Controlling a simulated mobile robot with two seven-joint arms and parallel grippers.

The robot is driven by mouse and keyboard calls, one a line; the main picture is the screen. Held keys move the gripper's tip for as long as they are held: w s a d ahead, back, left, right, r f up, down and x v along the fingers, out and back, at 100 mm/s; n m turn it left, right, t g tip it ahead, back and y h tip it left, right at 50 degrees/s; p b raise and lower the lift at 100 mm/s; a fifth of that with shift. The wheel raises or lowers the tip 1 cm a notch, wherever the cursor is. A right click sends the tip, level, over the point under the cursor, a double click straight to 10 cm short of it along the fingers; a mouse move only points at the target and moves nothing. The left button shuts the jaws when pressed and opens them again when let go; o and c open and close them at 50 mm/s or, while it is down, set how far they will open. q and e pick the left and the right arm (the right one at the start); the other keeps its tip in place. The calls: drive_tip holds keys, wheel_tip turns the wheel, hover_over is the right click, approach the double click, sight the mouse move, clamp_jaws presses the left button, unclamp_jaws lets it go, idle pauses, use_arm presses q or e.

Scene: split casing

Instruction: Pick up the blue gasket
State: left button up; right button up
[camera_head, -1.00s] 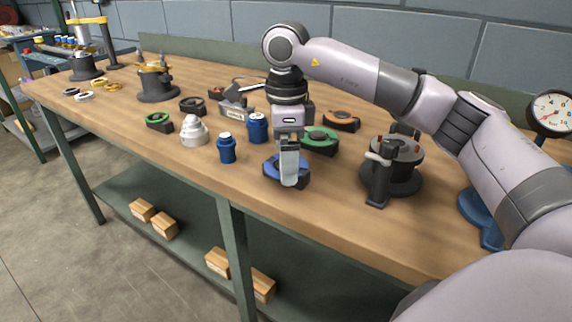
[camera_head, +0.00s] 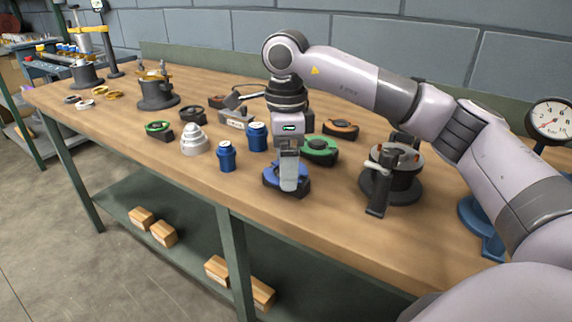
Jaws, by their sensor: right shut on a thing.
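The blue gasket (camera_head: 271,176) is a blue ring in a dark holder (camera_head: 302,190) near the front edge of the workbench. My right gripper (camera_head: 289,186) points down over it, with its fingers at the ring, and is shut on the blue gasket. The finger hides the middle of the ring, and I cannot tell whether the ring is clear of the holder. My left gripper is not in view.
A green ring in a dark holder (camera_head: 319,151) sits just behind. Blue cylinders (camera_head: 226,157) and a white stepped part (camera_head: 194,137) stand to the left. A dark fixture (camera_head: 391,180) stands to the right. The bench front edge is close.

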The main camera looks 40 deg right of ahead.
use_arm(q)
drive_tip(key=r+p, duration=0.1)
drive_tip(key=p, duration=0.1)
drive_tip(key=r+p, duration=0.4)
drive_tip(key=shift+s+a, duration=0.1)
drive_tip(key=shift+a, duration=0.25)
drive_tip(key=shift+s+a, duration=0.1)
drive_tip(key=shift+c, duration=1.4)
use_arm(e)
wheel_tip(320, 180, up, 20)
